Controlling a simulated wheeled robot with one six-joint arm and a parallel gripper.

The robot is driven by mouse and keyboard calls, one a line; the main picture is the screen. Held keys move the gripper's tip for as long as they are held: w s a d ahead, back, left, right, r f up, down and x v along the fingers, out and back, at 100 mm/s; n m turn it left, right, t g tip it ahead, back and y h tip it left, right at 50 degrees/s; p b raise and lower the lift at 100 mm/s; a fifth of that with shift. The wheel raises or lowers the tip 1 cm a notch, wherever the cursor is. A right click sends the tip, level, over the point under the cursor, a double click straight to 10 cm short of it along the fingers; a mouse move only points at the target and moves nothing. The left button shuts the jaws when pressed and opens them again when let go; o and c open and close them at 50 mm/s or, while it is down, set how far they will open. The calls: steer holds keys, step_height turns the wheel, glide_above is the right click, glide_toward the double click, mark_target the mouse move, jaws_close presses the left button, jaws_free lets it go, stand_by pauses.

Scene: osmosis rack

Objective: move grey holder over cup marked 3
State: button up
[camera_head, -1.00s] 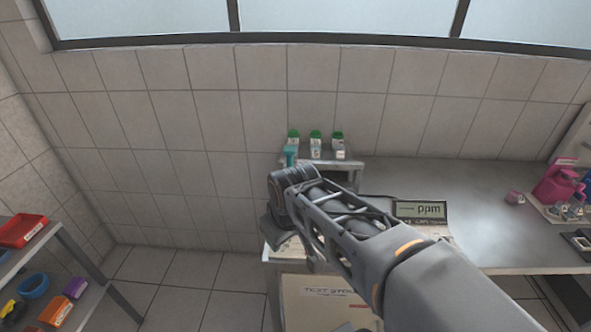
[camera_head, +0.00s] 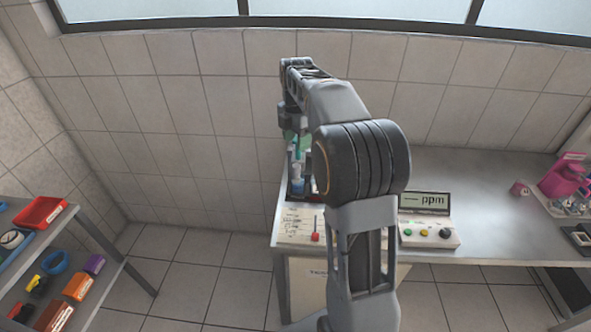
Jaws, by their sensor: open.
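My gripper (camera_head: 297,155) points down over the left end of the bench, below the bent wrist of my arm, and its jaws are open. A small vessel with blue in it (camera_head: 298,186) stands in a dark rack (camera_head: 297,196) just beneath the gripper. Green and teal parts show around the gripper, partly covered by it. I cannot make out the grey holder or any cup marked 3, as my arm covers much of the rack area.
A meter reading ppm (camera_head: 430,203) and a panel with coloured knobs (camera_head: 428,234) sit right of my arm. A pink container (camera_head: 562,180) stands far right. A shelf with a red tray (camera_head: 40,213) is at left. The bench middle (camera_head: 480,185) is clear.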

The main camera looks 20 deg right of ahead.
mark_target(296, 165)
step_height(296, 165, down, 12)
steer(key=shift+r+p, duration=0.1)
steer(key=shift+p, duration=0.3)
steer(key=shift+c, duration=0.2)
jaws_close()
stand_by(0.3)
